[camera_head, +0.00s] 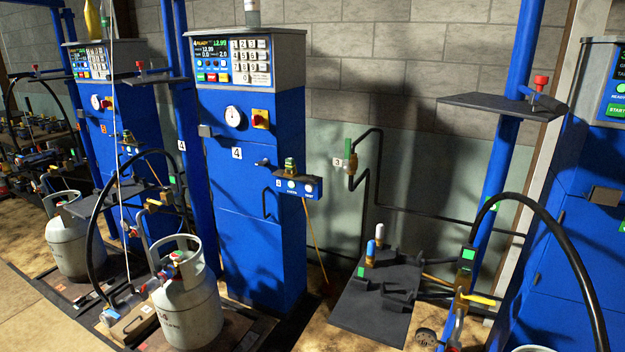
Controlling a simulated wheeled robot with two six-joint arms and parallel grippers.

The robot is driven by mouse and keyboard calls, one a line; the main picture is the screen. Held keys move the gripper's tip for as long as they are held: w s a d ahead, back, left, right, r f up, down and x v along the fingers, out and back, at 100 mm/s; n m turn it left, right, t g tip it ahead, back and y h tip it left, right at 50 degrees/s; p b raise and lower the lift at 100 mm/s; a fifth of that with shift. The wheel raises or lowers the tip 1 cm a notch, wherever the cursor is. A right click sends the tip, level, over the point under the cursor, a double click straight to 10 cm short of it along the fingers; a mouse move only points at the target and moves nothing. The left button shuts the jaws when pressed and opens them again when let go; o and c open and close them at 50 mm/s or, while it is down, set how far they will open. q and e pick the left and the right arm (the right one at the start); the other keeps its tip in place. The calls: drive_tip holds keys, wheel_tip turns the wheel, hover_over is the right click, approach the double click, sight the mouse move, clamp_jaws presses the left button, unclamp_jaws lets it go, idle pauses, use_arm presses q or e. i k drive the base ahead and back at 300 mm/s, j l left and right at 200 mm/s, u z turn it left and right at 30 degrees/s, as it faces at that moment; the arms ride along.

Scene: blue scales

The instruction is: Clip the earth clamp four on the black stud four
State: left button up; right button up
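The blue cabinet marked 4 (237,225) stands in the middle with a keypad and lit display. A small dark fitting (263,162) sticks out of its front beside the 4 label; I cannot tell whether it is the black stud. A small box with buttons (298,186) is on its right side, with a green and brass piece (290,167) on top. An orange lead (315,245) hangs below that box towards the floor. I cannot pick out earth clamp four for certain. Neither of my grippers shows clearly in this view.
A white gas cylinder (189,305) stands in front of the cabinet, another (72,240) at the left. A dark shelf (370,315) with blue and white bottles is right of centre. A black hose (565,255) and brass valve with yellow lever (478,299) are at the right.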

sight(290, 165)
drive_tip(key=i+j+u, duration=0.2)
drive_tip(key=i, duration=0.3)
drive_tip(key=i+j+u, duration=0.2)
drive_tip(key=i, duration=0.3)
drive_tip(key=i+j+u, duration=0.25)
drive_tip(key=i, duration=0.3)
drive_tip(key=k+l, duration=0.05)
drive_tip(key=l, duration=0.05)
